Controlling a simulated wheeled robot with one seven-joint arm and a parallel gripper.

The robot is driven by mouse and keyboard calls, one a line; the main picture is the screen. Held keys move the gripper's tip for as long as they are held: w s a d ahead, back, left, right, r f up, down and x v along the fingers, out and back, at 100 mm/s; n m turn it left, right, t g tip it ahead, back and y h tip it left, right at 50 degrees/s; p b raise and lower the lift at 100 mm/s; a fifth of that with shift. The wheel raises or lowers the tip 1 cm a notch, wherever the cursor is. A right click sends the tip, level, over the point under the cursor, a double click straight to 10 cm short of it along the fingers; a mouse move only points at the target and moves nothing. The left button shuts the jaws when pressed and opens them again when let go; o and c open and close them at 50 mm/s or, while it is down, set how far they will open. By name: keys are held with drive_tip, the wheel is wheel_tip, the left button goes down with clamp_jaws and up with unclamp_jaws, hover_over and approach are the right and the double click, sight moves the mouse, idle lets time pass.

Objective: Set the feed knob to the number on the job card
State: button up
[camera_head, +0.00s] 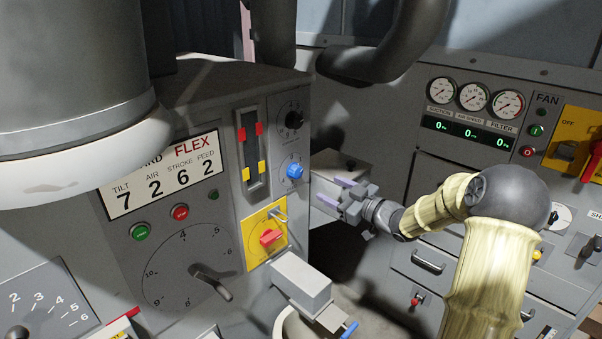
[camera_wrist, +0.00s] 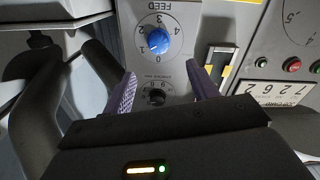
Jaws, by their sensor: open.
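The blue feed knob (camera_head: 295,171) is on the grey panel right of the job card. The job card (camera_head: 163,174) reads FLEX, with tilt 7, air 2, stroke 6, feed 2. My gripper (camera_head: 337,191) is open and empty, right of the feed knob and apart from it. In the wrist view its purple fingers (camera_wrist: 162,88) are spread, with the feed knob beyond their tips.
The black stroke knob (camera_head: 294,120) is above the feed knob. A red switch on a yellow plate (camera_head: 255,234) is below. A slider panel (camera_head: 251,150) is to the left. A grey box (camera_head: 302,280) juts out below. Dark pipes (camera_head: 375,65) hang above.

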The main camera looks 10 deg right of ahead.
sight(299, 173)
drive_tip(key=p+x, duration=0.2)
drive_tip(key=x, duration=1)
drive_tip(key=shift+w+a, duration=0.1)
drive_tip(key=shift+w, duration=0.2)
drive_tip(key=shift+p, duration=0.3)
drive_tip(key=c, duration=1)
